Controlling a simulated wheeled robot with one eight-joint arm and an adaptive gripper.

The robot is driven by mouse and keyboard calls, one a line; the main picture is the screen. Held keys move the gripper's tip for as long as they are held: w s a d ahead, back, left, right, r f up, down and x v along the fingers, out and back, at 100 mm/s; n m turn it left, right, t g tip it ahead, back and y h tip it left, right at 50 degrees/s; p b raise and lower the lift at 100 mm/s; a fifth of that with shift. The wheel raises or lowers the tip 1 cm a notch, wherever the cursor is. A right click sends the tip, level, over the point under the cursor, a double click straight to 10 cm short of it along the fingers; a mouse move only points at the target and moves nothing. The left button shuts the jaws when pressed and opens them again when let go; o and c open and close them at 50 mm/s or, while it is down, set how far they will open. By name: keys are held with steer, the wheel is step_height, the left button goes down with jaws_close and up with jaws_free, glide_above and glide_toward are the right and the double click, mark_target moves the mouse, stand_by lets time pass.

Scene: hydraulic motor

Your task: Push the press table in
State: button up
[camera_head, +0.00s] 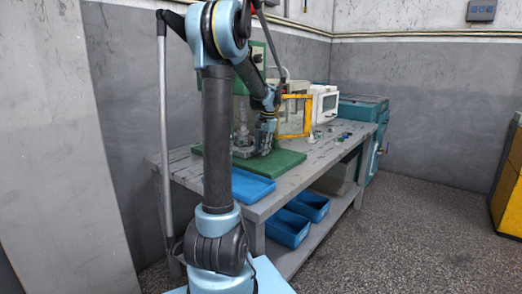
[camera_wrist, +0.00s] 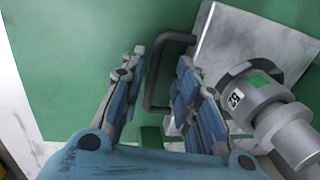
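The press table shows in the wrist view as a light metal plate (camera_wrist: 222,45) with a dark U-shaped handle (camera_wrist: 150,88) on its near side. A grey cylindrical part (camera_wrist: 262,105) with a white label and a green patch is on the plate. My gripper (camera_wrist: 160,70) is open, with the handle between its two fingers in the picture. I cannot tell whether a finger touches it. In the head view my gripper (camera_head: 266,138) is low at the press on the workbench, and my arm hides part of the press. The table's handle cannot be made out there.
The green press base (camera_head: 285,160) stands on the grey workbench (camera_head: 325,150). A blue tray (camera_head: 252,187) lies near the bench's front edge. Blue bins (camera_head: 288,228) sit on the lower shelf. A yellow frame (camera_head: 308,112) stands behind my gripper.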

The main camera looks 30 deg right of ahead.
step_height(320, 180, up, 12)
steer(key=s, duration=0.2)
steer(key=shift+d+f, duration=0.2)
steer(key=shift+d, duration=0.15)
stand_by(0.3)
steer(key=s+a+f+n, duration=0.2)
steer(key=s+a, duration=0.1)
steer(key=a, duration=0.5)
steer(key=s+a+f+n, duration=0.2)
steer(key=a, duration=0.7)
steer(key=s+a+f+n, duration=0.2)
steer(key=s+a, duration=0.1)
steer(key=a, duration=0.5)
steer(key=s+a+f+n, duration=0.7)
steer(key=s+a+f, duration=0.6)
steer(key=s+f, duration=0.3)
steer(key=shift+s+a+f+n+h, duration=0.25)
steer(key=shift+s+f+n+h, duration=0.15)
steer(key=shift+s, duration=0.15)
steer(key=shift+w+f, duration=0.2)
steer(key=shift+w, duration=0.25)
